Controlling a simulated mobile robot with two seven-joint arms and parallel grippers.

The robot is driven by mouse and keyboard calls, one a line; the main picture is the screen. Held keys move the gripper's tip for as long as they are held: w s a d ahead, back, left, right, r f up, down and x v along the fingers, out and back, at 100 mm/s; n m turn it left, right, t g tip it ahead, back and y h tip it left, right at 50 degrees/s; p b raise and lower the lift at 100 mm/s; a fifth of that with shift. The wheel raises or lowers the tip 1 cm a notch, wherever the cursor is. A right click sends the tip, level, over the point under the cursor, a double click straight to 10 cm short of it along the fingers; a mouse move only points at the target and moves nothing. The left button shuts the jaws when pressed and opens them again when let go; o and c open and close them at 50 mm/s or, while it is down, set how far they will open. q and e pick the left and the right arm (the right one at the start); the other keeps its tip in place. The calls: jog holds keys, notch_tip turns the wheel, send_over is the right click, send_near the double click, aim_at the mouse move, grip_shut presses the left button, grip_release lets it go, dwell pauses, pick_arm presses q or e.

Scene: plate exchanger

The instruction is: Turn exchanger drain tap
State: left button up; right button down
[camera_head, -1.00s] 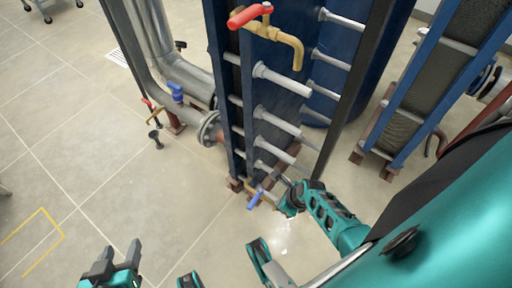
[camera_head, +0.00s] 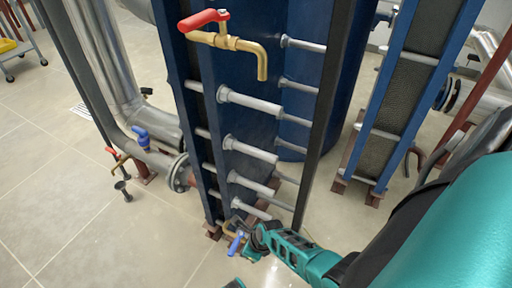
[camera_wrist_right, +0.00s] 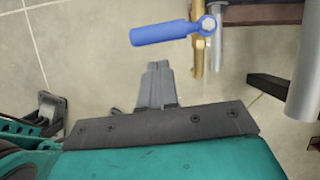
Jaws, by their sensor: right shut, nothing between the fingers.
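A small tap with a blue lever (camera_head: 236,243) and a brass body sits low at the foot of the blue plate exchanger (camera_head: 240,100). In the right wrist view its blue lever (camera_wrist_right: 163,34) points left from a bolt, with the brass body below the bolt. My right gripper (camera_head: 252,248) is beside the tap, just to its right. In the right wrist view the gripper's fingers (camera_wrist_right: 156,70) are shut and empty, below the lever and apart from it in the picture.
A brass tap with a red lever (camera_head: 204,19) juts from the exchanger's upper part. A blue-handled valve (camera_head: 141,136) and a small red-levered tap (camera_head: 113,155) are on the pipework at left. A second plate unit (camera_head: 400,110) stands at right. The floor at lower left is clear.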

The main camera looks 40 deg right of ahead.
pick_arm(q)
jog(key=shift+w, duration=0.15)
pick_arm(e)
jog(key=shift+w+a, duration=0.4)
jog(key=shift+w, duration=0.25)
pick_arm(q)
jog(key=shift+r, duration=0.1)
